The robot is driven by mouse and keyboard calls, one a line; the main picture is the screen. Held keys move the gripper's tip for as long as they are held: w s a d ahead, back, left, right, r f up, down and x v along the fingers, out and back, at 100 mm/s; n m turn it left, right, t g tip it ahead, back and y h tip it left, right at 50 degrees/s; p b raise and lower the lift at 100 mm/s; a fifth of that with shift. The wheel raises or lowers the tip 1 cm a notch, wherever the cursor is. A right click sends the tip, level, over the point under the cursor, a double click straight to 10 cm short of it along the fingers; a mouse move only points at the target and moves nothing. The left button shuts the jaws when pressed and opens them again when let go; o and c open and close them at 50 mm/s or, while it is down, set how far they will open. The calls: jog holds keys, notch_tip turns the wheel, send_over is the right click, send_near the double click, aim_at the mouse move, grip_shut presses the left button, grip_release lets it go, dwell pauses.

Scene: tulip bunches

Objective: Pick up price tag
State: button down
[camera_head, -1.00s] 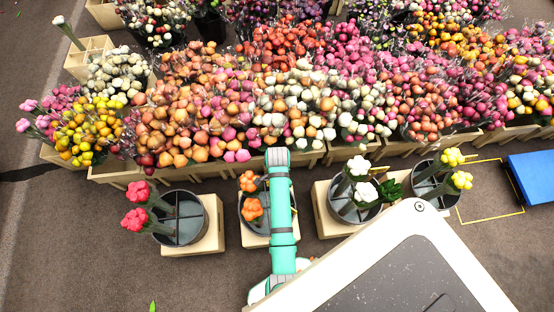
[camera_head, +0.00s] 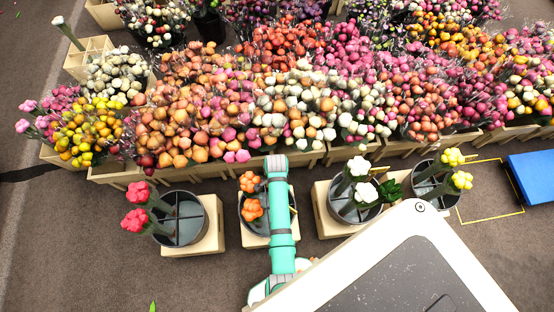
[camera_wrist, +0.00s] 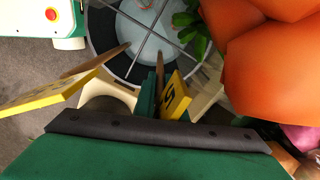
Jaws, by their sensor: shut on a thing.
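A thin brown stick stands up from this spot. A second yellow tag (camera_wrist: 48,95) with a brown stick is at the left, outside the left finger and seen nearly edge-on. The round divided bucket (camera_wrist: 142,68) is just beyond the fingers. In the head view my teal arm reaches over the middle bucket (camera_head: 246,228); the gripper and tags cannot be made out there.
Large orange petals (camera_wrist: 265,70) crowd my gripper's right side. In the head view, a bucket of red flowers (camera_head: 180,240) stands left and one of white flowers (camera_head: 345,208) stands right. Crates of flower bunches (camera_head: 120,172) line the back. Grey floor (camera_head: 80,240) is clear at lower left.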

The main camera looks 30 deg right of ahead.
notch_tip(320, 180, up, 18)
dwell(0.8)
jog(key=shift+s+d, duration=0.1)
dwell(0.3)
